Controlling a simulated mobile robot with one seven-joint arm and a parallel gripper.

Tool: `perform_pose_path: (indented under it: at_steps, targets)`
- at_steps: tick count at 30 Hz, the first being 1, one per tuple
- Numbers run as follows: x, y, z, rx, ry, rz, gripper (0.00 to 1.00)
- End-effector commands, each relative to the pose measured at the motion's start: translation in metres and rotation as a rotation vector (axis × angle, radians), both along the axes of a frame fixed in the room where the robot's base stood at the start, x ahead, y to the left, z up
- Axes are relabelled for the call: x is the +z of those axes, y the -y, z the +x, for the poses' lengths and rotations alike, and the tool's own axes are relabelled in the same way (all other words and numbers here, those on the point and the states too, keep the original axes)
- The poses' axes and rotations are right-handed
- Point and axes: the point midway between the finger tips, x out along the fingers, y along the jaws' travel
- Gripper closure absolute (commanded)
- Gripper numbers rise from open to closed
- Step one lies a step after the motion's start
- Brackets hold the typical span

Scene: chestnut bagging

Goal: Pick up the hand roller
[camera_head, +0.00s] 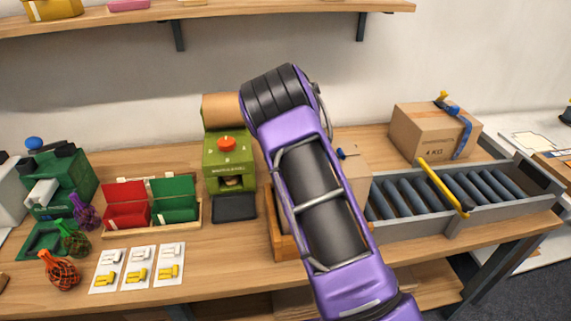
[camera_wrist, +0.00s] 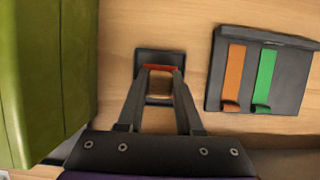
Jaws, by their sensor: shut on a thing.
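My gripper (camera_wrist: 161,74) shows in the wrist view, with its two dark fingers pointing away from the camera. The fingertips are closed in on a small thing with a red-orange bar, which I take to be the hand roller (camera_wrist: 160,68). Most of it is hidden by the fingers. A dark square piece (camera_wrist: 159,55) lies right behind the fingertips; I cannot tell whether it belongs to the roller or is a separate rest. In the head view my purple arm hides the gripper and the roller.
In the wrist view a green machine (camera_wrist: 40,75) stands close on the left, and a dark tray (camera_wrist: 215,75) with an orange and a green strip lies to the right. In the head view the green machine (camera_head: 228,160) stands left of my arm and a roller conveyor (camera_head: 455,228) right.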

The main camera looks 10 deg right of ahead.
Motion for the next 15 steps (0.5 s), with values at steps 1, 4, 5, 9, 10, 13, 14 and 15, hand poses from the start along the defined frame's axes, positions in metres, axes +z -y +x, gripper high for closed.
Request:
perform_pose_path:
  at_steps: [1,4,5,9,10,13,14,15]
  targets:
    - [0.000,0.000,0.000,0.000,0.000,0.000,1.00]
    - [0.001,0.000,0.000,0.000,0.001,0.000,1.00]
    - [0.001,0.000,0.000,0.000,0.001,0.000,1.00]
    - [0.002,0.000,0.000,0.000,0.001,0.000,1.00]
    - [0.003,0.000,0.000,0.000,0.002,0.000,1.00]
    - [0.013,0.000,0.001,0.001,0.003,0.001,1.00]
    - [0.018,-0.001,0.001,0.001,0.003,0.001,1.00]
    - [0.025,-0.001,0.001,0.001,0.004,0.000,1.00]
